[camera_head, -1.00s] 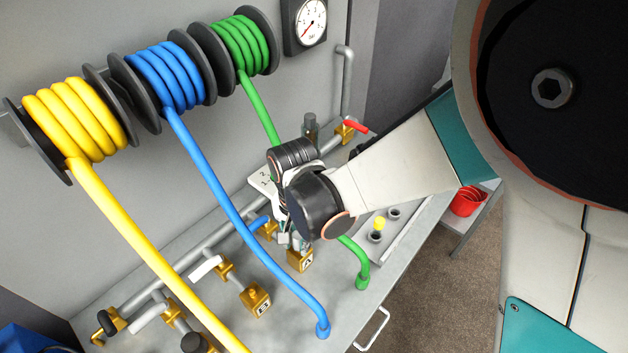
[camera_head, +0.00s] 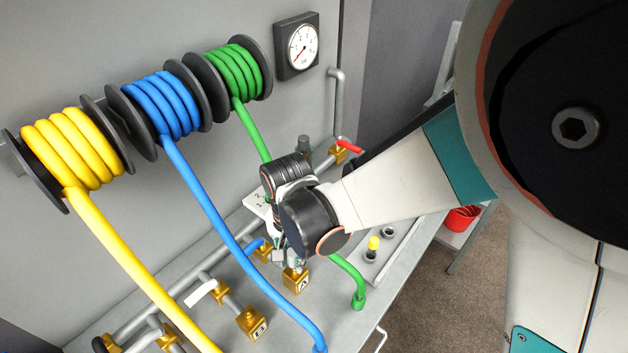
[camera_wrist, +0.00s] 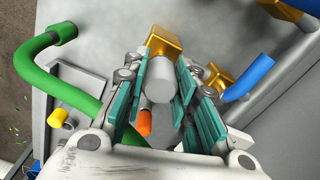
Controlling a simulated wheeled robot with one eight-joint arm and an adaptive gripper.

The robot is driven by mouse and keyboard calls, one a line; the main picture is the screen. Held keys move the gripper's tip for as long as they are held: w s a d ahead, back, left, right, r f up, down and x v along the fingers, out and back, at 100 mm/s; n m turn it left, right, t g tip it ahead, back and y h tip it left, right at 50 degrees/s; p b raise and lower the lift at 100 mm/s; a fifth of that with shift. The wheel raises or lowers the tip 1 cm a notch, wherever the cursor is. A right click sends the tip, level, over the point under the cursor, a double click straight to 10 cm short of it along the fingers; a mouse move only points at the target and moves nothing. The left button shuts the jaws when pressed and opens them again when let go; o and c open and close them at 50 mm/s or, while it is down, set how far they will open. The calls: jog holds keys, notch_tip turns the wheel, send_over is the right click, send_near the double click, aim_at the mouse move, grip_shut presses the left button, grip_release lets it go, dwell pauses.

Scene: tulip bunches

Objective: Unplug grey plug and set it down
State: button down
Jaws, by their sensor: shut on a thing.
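The grey plug (camera_wrist: 160,80) is a plain grey cylinder in the wrist view. My gripper (camera_wrist: 158,88) is shut on it, with teal finger pads on both sides. Its far end meets or overlaps a brass block (camera_wrist: 166,42); I cannot tell whether it is seated in it. In the head view my gripper (camera_head: 284,252) points down just above the brass block marked A (camera_head: 295,281), and my wrist hides the plug there. An orange piece (camera_wrist: 144,122) shows beside the plug between the fingers.
The green hose (camera_head: 352,278) and the blue hose (camera_head: 225,235) run down on either side of my gripper. Another brass block marked B (camera_head: 251,322) stands left. A tray (camera_head: 392,247) with a yellow-topped peg (camera_head: 374,243) lies right. A pressure gauge (camera_head: 298,46) hangs behind.

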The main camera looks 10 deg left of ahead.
jog(key=shift+r+p, duration=1.1)
jog(key=shift+r, duration=0.8)
jog(key=shift+w+d, duration=0.1)
